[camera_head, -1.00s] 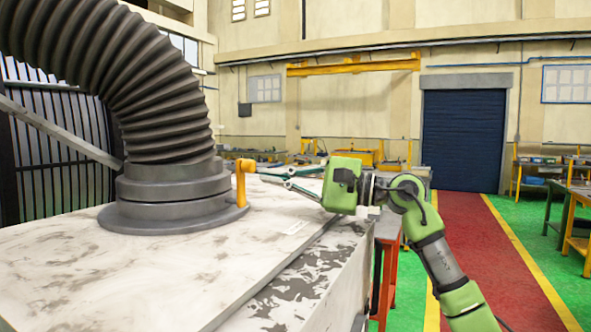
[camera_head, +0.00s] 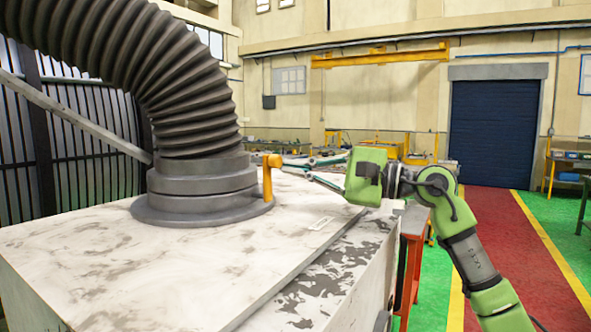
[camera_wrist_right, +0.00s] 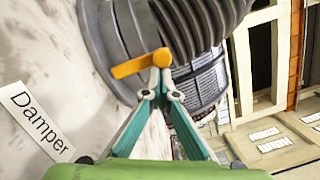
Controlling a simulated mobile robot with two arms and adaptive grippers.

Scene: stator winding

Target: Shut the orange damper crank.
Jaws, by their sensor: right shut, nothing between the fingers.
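The orange damper crank (camera_head: 267,181) stands at the right edge of the dark round duct collar (camera_head: 202,188), its top end turned right. In the right wrist view, the crank (camera_wrist_right: 136,65) shows as an orange bar with a rounded end, lying across the collar's rim. My right gripper (camera_head: 284,168) is just right of the crank in the head view. Its teal fingers come together at the tips (camera_wrist_right: 160,84), close by the bar's rounded end, with nothing held between them. I cannot tell whether they touch the crank. My left gripper is not in view.
A ribbed black duct (camera_head: 180,85) rises from the collar. A white "Damper" label (camera_wrist_right: 36,122) lies on the worn white cabinet top (camera_head: 110,265). The top is clear in front of the collar. An orange-legged bench (camera_head: 411,262) stands behind my right arm.

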